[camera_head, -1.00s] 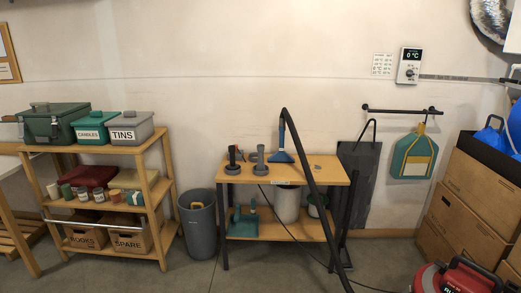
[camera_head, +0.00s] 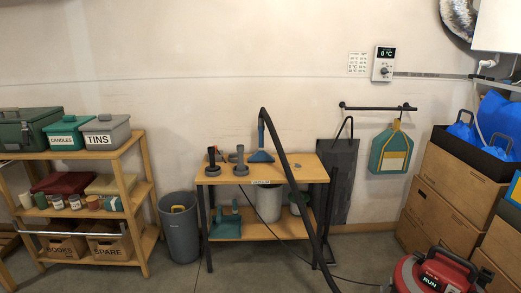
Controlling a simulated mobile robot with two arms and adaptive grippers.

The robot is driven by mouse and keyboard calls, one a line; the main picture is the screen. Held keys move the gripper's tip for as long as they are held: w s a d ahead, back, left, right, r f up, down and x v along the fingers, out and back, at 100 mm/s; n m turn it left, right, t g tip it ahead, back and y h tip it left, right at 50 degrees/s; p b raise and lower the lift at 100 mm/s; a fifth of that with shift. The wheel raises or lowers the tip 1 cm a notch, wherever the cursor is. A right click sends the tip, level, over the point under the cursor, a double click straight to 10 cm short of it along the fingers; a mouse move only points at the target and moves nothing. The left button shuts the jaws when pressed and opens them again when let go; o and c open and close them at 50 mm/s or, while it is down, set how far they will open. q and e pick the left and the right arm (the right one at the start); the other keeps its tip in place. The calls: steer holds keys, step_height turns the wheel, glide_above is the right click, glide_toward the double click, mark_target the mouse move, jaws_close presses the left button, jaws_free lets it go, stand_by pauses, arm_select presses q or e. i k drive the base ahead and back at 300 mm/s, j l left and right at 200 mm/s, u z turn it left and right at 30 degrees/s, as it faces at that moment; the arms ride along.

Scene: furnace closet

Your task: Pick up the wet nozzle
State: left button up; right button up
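Several vacuum tools stand on top of a wooden bench against the wall. Two dark grey upright nozzles stand on the left half, a left nozzle (camera_head: 212,163) and a right nozzle (camera_head: 240,164), with a small reddish item between them. I cannot tell which one is the wet nozzle; a small label on the bench's front edge is too small to read. Neither of my grippers is in view.
The bench (camera_head: 305,172) has buckets and a teal dustpan (camera_head: 226,223) below. A grey bin (camera_head: 180,230) stands left of it, shelves (camera_head: 140,192) further left. A red vacuum (camera_head: 437,272) and stacked boxes (camera_head: 450,190) stand right. Floor before the bench is mostly clear.

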mark_target(262, 155)
steer(key=i+j, duration=0.3)
steer(key=i, duration=0.2)
steer(key=i+j, duration=0.3)
steer(key=i, duration=0.2)
steer(key=i+j+z, duration=0.1)
steer(key=i+j, duration=0.2)
steer(key=i, duration=0.2)
